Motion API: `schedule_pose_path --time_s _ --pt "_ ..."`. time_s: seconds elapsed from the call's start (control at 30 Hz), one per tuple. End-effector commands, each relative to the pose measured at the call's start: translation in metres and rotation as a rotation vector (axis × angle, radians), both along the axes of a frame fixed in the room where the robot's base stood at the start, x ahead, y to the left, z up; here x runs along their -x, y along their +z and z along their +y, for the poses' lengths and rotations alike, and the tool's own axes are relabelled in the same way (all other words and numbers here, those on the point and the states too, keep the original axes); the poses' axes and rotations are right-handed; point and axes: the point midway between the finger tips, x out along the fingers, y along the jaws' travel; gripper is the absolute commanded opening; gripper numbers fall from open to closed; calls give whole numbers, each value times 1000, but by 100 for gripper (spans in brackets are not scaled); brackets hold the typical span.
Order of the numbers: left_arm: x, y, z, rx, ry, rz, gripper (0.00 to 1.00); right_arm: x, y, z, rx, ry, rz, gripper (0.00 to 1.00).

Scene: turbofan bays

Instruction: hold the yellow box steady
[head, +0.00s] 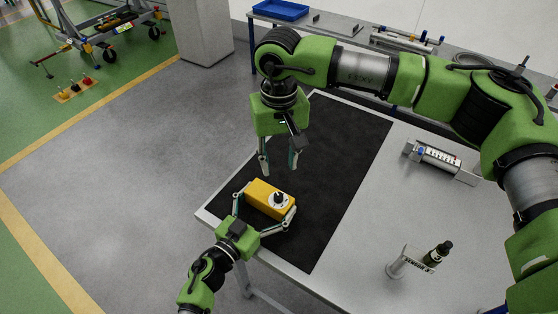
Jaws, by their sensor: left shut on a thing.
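The yellow box (262,196) lies on the black mat (340,150) near the table's front left corner. A black knob on a white dial (279,199) sits on its upper face. My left gripper (265,210) comes in from the lower left and is shut on the yellow box, one finger at each end. My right gripper (278,166) hangs pointing down, just beyond the box in the picture. Its two fingers are apart with nothing visible between them. The box's underside is hidden.
The grey table (352,235) carries a silver cylinder device (438,160) at right and a small stand with a black-topped tool (420,258) at front right. A back bench (340,28) holds a blue tray (280,9). The mat beyond the box is clear.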

Motion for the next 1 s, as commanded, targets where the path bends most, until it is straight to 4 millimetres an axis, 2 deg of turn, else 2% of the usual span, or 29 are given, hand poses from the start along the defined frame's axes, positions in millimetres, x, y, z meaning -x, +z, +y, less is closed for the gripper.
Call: schedule_pose_path --time_s 0.07,0.1,0.13,0.4,0.53,1.0 --pt "1 -2 0 -2 -1 3 59 0 0 0 0 0 0 34" --pt "1 -2 0 -2 -1 3 95 0 0 0 0 0 0 34" --pt "1 -2 0 -2 -1 3 100 0 0 0 0 0 0 34" --pt "1 -1 1 -1 0 2 100 0 0 0 0 0 0 34" --pt "9 -1 7 -3 0 2 100 0 0 0 0 0 0 34" --pt "83 3 59 -2 -1 5 100 0 0 0 0 0 0 34"
